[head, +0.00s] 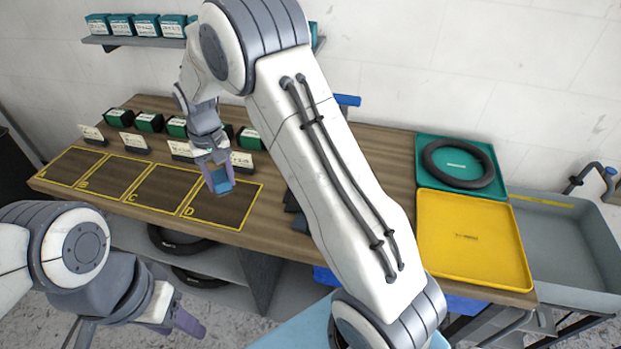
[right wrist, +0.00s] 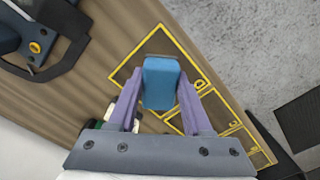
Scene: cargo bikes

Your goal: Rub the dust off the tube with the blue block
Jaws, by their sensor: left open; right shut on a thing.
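The blue block (head: 219,182) is held between the fingertips of my right gripper (head: 215,170), above the yellow-outlined square D on the bench. The right wrist view shows the block (right wrist: 161,80) clasped between both purple fingers. The tube (head: 459,164) is a black ring lying flat in the teal tray (head: 427,150) at the right end of the bench, well apart from the block. I cannot make out dust on it at this size. My left gripper (head: 180,318) is open and empty, low in front of the bench.
A yellow tray (head: 475,240) lies in front of the teal one, with a grey bin (head: 570,245) to the right. Green boxes and cards stand behind the lettered squares (head: 150,190). My right arm hides the bench's middle. Black tubes (head: 180,240) lie on the shelf below.

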